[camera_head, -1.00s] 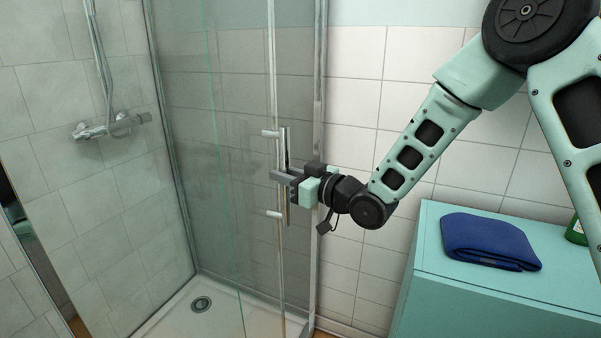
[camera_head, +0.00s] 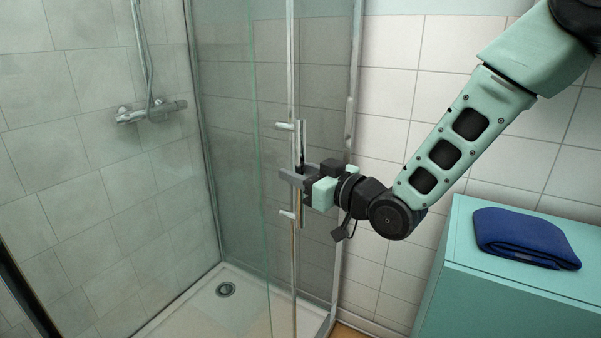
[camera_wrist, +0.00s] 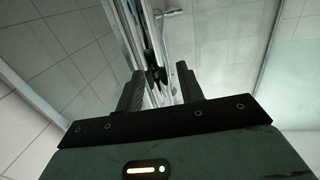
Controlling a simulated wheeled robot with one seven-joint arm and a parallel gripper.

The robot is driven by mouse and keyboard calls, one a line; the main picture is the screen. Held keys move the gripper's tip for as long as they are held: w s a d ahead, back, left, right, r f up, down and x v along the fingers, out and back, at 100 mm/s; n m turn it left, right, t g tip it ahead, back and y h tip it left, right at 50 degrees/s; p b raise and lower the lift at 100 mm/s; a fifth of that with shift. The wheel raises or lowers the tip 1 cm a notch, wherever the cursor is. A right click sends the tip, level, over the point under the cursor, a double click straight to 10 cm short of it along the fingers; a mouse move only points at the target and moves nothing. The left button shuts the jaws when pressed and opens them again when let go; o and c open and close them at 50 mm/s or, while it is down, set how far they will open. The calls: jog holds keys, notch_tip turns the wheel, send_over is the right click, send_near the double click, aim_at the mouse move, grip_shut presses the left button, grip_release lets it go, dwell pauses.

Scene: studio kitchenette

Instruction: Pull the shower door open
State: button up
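The glass shower door (camera_head: 275,220) has a metal edge strip and a vertical bar handle (camera_head: 302,135) on two short posts. My gripper (camera_head: 290,178) is at the middle of this handle, with a grey finger reaching across the bar. In the wrist view my gripper (camera_wrist: 160,80) has its two dark fingers parted, with metal bars of the door and handle (camera_wrist: 155,72) running between them. I see space between the fingers there. Whether a finger touches the bar is hard to tell. The far side of the handle is partly hidden by the gripper.
A shower tray with a drain (camera_head: 225,289) lies behind the glass, and a shower mixer (camera_head: 150,111) is on the tiled wall. A teal cabinet (camera_head: 500,300) with a folded blue towel (camera_head: 525,237) stands at the right, below my arm.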

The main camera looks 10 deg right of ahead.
jog(key=b+v, duration=1.5)
jog(key=v, duration=0.2)
jog(key=shift+s+b, duration=0.15)
jog(key=shift+b, duration=0.25)
jog(key=shift+d, duration=0.1)
dwell(0.4)
